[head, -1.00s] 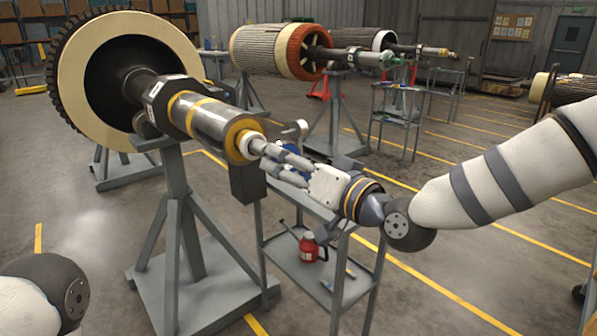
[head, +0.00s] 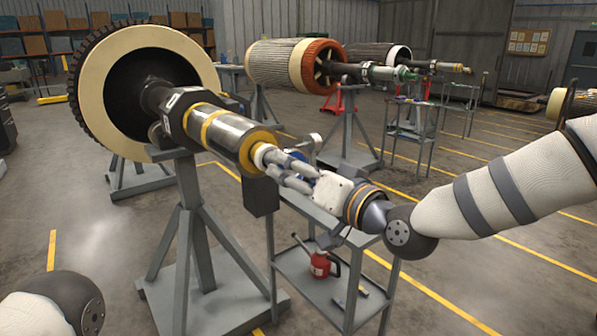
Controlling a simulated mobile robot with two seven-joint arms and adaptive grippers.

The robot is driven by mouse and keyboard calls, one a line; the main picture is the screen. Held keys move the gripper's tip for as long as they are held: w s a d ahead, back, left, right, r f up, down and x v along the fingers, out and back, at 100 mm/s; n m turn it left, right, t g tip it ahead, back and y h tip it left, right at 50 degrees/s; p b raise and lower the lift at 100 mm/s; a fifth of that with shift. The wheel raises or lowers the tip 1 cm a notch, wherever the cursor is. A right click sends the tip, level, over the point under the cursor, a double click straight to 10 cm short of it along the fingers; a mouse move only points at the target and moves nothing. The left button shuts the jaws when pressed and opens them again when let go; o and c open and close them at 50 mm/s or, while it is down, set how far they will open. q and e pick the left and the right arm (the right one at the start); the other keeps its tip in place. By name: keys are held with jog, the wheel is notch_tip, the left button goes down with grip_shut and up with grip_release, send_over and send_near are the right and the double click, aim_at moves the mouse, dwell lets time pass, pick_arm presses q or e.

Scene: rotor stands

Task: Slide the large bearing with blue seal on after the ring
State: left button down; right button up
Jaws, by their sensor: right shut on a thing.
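The rotor shaft (head: 228,130) points toward me and to the right, with dark and brass-coloured bands and a pale, narrow end (head: 262,156). My right gripper (head: 268,163) is at this end, roughly in line with the shaft. Its fingers are shut on a part that they mostly hide, apparently the large bearing. Blue (head: 297,155) shows above and between the fingers; I cannot tell whether it is the bearing's seal or something on the cart behind. The ring cannot be made out clearly. Of my left arm only a link shows at the lower left; its gripper is out of view.
A grey stand (head: 190,235) carries the shaft. Other rotors (head: 292,65) on stands are farther back. Open floor lies at the left.

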pick_arm(q)
jog(key=shift+w+r, duration=0.1)
pick_arm(e)
jog(key=shift+f, duration=0.1)
jog(key=shift+w, duration=0.1)
dwell(0.4)
jog(key=shift+w+a, duration=0.25)
jog(key=shift+w, duration=0.05)
pick_arm(q)
jog(key=shift+s+f, duration=0.25)
pick_arm(e)
jog(key=shift+w+a, duration=0.25)
jog(key=shift+w, duration=0.05)
jog(key=shift+w+a, duration=0.15)
jog(key=shift+w, duration=0.05)
pick_arm(q)
jog(key=shift+s+f, duration=0.1)
jog(key=shift+f, duration=0.05)
pick_arm(e)
jog(key=shift+w, duration=0.1)
dwell(0.3)
pick_arm(q)
jog(key=shift+s+f+g+b, duration=0.3)
jog(key=shift+s+f+b, duration=0.2)
jog(key=shift+b, duration=0.2)
pick_arm(e)
jog(key=shift+x, duration=1.3)
